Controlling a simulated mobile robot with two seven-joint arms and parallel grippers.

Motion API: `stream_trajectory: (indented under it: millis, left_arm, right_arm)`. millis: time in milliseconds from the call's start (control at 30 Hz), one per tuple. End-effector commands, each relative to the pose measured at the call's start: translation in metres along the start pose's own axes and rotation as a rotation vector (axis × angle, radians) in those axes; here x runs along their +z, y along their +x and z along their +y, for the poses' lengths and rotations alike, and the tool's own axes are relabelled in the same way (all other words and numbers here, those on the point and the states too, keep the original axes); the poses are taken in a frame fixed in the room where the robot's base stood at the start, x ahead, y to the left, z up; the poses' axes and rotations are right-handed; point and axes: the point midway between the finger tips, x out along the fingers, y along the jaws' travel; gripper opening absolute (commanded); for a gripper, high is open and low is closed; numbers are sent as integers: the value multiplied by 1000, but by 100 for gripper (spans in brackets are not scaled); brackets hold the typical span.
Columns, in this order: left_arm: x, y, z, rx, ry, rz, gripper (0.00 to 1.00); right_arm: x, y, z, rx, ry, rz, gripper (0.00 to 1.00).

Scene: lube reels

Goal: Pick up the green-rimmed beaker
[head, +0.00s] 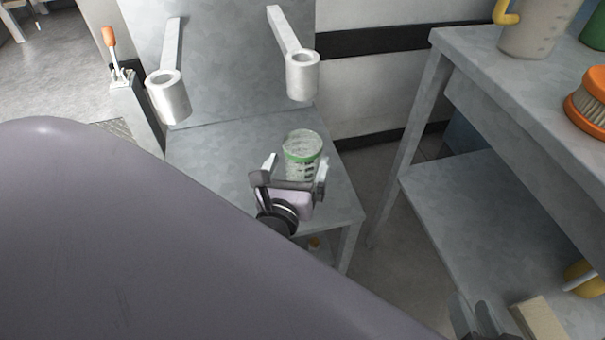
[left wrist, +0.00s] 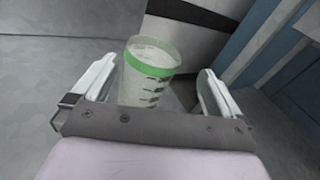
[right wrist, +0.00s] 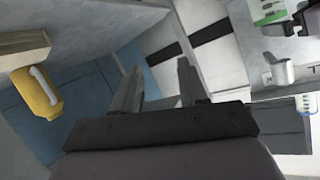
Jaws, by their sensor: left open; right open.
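The green-rimmed beaker (head: 302,145) is clear with dark markings and stands upright on a small grey table (head: 225,150). My left gripper (head: 297,166) is open at the near side of the beaker, which hides its lower part in the head view. In the left wrist view the beaker (left wrist: 148,75) is between the two spread fingers (left wrist: 155,78), closer to the left one, and no grip on it shows. My right gripper (right wrist: 159,72) is open and empty in the right wrist view, away from the beaker.
Two white ring-ended arms (head: 168,95) (head: 302,75) overhang the table's back. At right, a grey shelf unit (head: 480,80) holds an orange-rimmed filter (head: 590,100) and a jug (head: 530,30). A yellow container (right wrist: 38,92) shows in the right wrist view. The table's left part is clear.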

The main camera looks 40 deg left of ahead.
Motion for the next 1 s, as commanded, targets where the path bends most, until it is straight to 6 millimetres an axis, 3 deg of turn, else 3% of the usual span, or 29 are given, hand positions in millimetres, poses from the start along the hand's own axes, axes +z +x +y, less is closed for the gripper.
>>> stream_trajectory:
  millis: [33,233,700,1000]
  left_arm:
    - [-6,2,1,3,50,-29,100]
    - [0,8,1,17,147,-80,100]
    - [-2,65,8,17,148,-81,100]
    - [0,75,8,16,148,-77,100]
  right_arm:
    - [8,5,1,-9,1,5,43]
    - [10,7,-3,-27,8,11,43]
    - [13,11,-5,-56,15,48,43]
    - [11,9,-4,-47,-2,60,43]
